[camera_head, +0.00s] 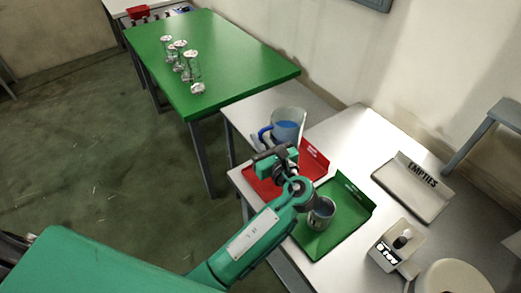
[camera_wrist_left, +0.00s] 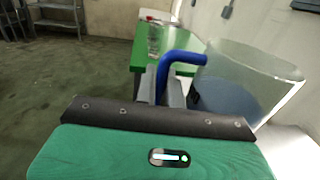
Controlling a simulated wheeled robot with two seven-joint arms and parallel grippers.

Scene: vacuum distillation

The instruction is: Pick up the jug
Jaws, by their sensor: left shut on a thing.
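The jug (camera_head: 288,124) is a clear, wide vessel with blue contents and a blue handle on its left side. It appears upright, behind the red tray in the head view; I cannot tell whether its base touches the table. My left gripper (camera_head: 272,152) is at the handle and shut on it. In the left wrist view the jug (camera_wrist_left: 243,82) fills the right side, and its blue handle (camera_wrist_left: 170,68) drops behind the dark edge of my gripper. My right gripper is in neither view.
The red tray (camera_head: 263,188) lies under my left gripper. A grey cup (camera_head: 321,212) stands on the green tray (camera_head: 330,238). An "EMPTIES" tray (camera_head: 410,190) is at the right. Several glass vessels (camera_head: 182,62) stand on the green table (camera_head: 235,70), which has much free room.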

